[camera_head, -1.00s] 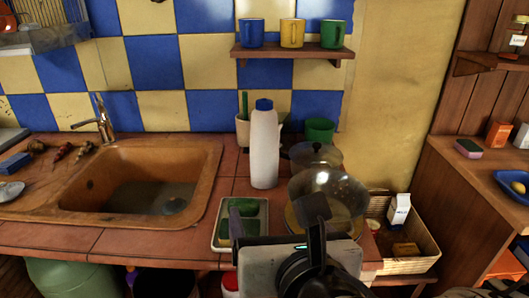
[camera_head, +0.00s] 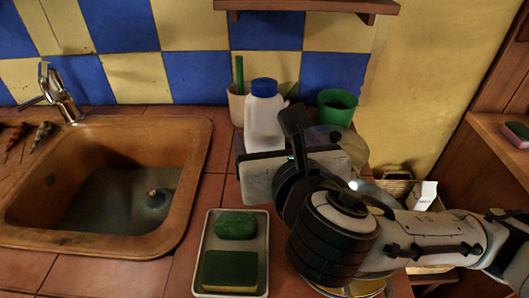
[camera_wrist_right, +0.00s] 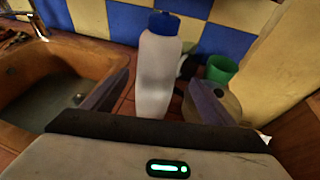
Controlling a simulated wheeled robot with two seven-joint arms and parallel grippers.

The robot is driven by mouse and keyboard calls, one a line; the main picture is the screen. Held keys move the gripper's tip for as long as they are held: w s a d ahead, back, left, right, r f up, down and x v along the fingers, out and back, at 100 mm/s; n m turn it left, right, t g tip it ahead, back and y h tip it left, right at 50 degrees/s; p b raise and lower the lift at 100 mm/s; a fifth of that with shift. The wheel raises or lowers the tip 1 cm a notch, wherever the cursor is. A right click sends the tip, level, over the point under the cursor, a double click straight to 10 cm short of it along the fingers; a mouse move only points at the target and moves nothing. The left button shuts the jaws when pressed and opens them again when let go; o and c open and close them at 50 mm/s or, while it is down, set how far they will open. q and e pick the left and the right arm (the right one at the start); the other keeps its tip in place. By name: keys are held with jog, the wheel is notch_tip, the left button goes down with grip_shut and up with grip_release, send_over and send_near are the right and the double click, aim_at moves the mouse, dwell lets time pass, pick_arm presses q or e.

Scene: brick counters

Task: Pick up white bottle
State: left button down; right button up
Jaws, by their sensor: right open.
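The white bottle (camera_head: 263,122) with a blue cap stands upright on the tiled counter, behind my right gripper (camera_head: 268,143) in the head view. My gripper hides its lower part there. In the right wrist view the bottle (camera_wrist_right: 155,75) stands between the two spread fingers of my right gripper (camera_wrist_right: 158,98), ahead of the palm. The gripper is open, with a gap visible on each side of the bottle. I cannot tell whether the fingertips reach past it. My left gripper is not in view.
A green cup (camera_head: 337,106) stands right of the bottle and a beige cup (camera_head: 236,107) behind it at left. A tray (camera_head: 207,252) with a green sponge (camera_head: 236,225) lies in front. The sink (camera_head: 195,150) is at left. A shelf (camera_head: 305,5) hangs above.

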aim_at(267, 134)
jog(key=shift+a+x, duration=0.2)
jog(key=shift+x, duration=1.35)
jog(key=shift+a+x, duration=0.15)
jog(key=shift+x, duration=1.4)
jog(key=shift+s, duration=0.1)
jog(key=c, duration=1.2)
